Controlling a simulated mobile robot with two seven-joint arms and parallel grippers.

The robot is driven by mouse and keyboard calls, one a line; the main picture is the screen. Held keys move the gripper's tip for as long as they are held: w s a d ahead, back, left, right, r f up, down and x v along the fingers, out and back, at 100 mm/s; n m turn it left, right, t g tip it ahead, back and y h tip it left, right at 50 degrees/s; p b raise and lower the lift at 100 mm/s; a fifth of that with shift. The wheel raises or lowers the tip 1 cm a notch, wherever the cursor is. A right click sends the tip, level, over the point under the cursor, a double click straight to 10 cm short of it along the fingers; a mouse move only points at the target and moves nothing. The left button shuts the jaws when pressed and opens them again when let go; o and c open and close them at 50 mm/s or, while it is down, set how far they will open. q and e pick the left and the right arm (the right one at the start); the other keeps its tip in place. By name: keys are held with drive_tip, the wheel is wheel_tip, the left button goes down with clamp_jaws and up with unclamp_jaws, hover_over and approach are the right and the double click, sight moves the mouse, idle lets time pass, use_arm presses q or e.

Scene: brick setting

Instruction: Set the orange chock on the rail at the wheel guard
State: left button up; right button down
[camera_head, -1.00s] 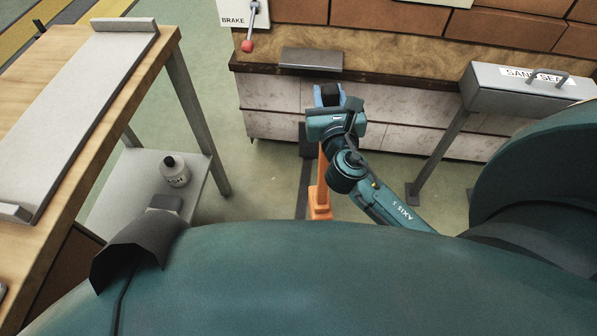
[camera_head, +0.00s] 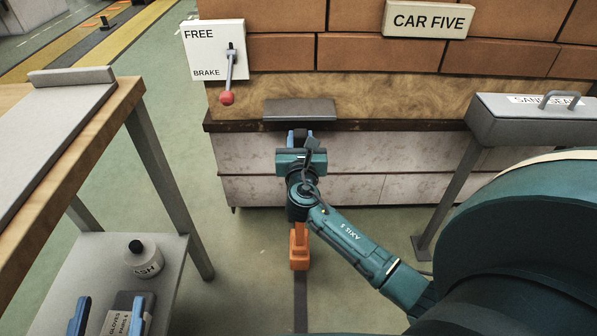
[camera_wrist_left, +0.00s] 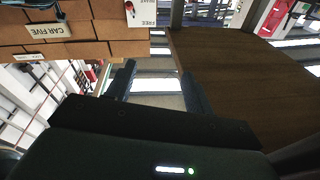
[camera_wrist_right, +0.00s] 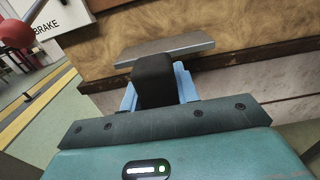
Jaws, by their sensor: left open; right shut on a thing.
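The orange chock (camera_head: 299,250) stands out below my right arm in the head view, over the dark rail (camera_head: 301,305). Whether it touches the rail I cannot tell. My right gripper (camera_head: 300,136) is shut on a black block (camera_wrist_right: 154,80), which looks like the grip of the chock's handle; my wrist hides the join. A grey plate (camera_head: 299,110), perhaps the wheel guard, juts from the car just beyond the fingertips; the right wrist view shows it too (camera_wrist_right: 165,48). My left gripper (camera_head: 109,306) is open at the lower left, its fingers apart in the left wrist view (camera_wrist_left: 157,82).
A lever (camera_head: 229,75) with a red knob hangs on the FREE/BRAKE sign. A grey sand box (camera_head: 520,120) is at right.

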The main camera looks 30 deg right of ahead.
use_arm(q)
drive_tip(key=r+h+b, duration=0.1)
drive_tip(key=b, duration=0.1)
drive_tip(key=r+t+h+b, duration=0.1)
drive_tip(key=b, duration=0.2)
drive_tip(key=w+r+m+h+b, duration=0.1)
drive_tip(key=b, duration=0.1)
drive_tip(key=shift+w+d+t, duration=0.1)
drive_tip(key=shift+d+t, duration=0.25)
drive_tip(key=shift+t, duration=0.05)
use_arm(e)
drive_tip(key=w+d+f, duration=0.6)
drive_tip(key=w, duration=0.4)
use_arm(q)
drive_tip(key=shift+f, duration=0.1)
use_arm(e)
drive_tip(key=shift+f+b, duration=0.3)
drive_tip(key=shift+b, duration=0.1)
drive_tip(key=c, duration=1.4)
unclamp_jaws()
drive_tip(key=shift+s+f, duration=0.1)
drive_tip(key=shift+f, duration=0.15)
drive_tip(key=o, duration=0.4)
drive_tip(key=shift+c, duration=0.2)
use_arm(q)
drive_tip(key=shift+r, duration=0.2)
